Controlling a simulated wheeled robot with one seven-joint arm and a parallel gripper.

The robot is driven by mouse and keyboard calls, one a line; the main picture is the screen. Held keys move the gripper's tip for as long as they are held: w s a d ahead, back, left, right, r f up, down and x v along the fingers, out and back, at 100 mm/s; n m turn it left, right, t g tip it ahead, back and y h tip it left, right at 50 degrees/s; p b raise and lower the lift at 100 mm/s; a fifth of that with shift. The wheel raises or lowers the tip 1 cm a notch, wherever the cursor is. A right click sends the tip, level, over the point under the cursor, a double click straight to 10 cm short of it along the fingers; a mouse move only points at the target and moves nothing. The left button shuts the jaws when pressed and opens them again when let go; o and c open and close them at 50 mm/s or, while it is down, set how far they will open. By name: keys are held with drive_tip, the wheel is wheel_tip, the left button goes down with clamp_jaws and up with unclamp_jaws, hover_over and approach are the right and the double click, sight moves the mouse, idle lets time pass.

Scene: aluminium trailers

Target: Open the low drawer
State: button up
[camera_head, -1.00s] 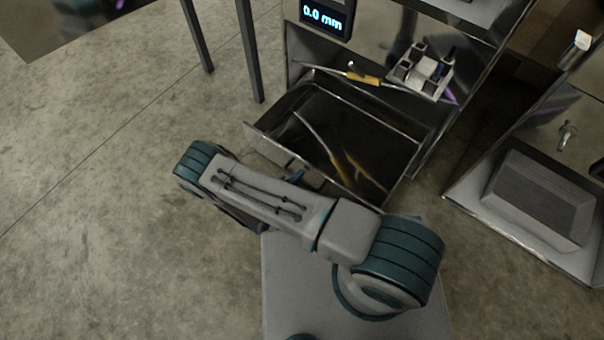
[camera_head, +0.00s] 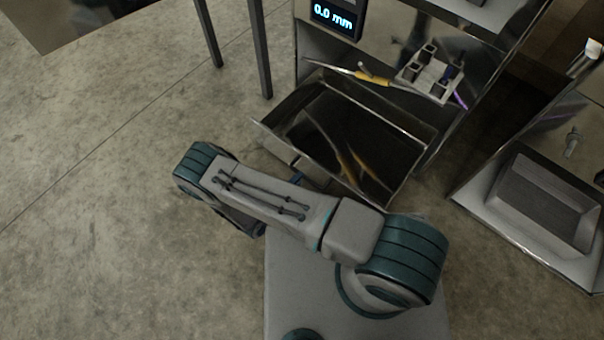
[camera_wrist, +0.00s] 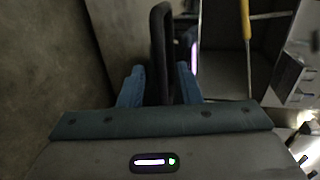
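The low drawer (camera_head: 411,177) is a metal tray pulled out from the cabinet in the head view, with its inside showing. A few yellow-handled tools and their reflections show in or on it. In the wrist view the blue fingers of my gripper (camera_wrist: 160,85) stand on either side of a dark upright bar, which looks like the drawer handle (camera_wrist: 161,40). They are close around it, and contact is hard to see in the dark picture. In the head view my gripper is mostly hidden behind my forearm, in front of the drawer.
Above the drawer, a shelf holds a yellow-handled tool (camera_head: 374,79) and a grey block holder (camera_head: 430,75). A display (camera_head: 335,17) reads 0.0 mm. A second metal unit with a grey tray (camera_head: 548,200) stands at right. Table legs (camera_head: 259,50) stand at back left. The left floor is clear.

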drive_tip(key=p+v, duration=0.2)
drive_tip(key=v, duration=0.8)
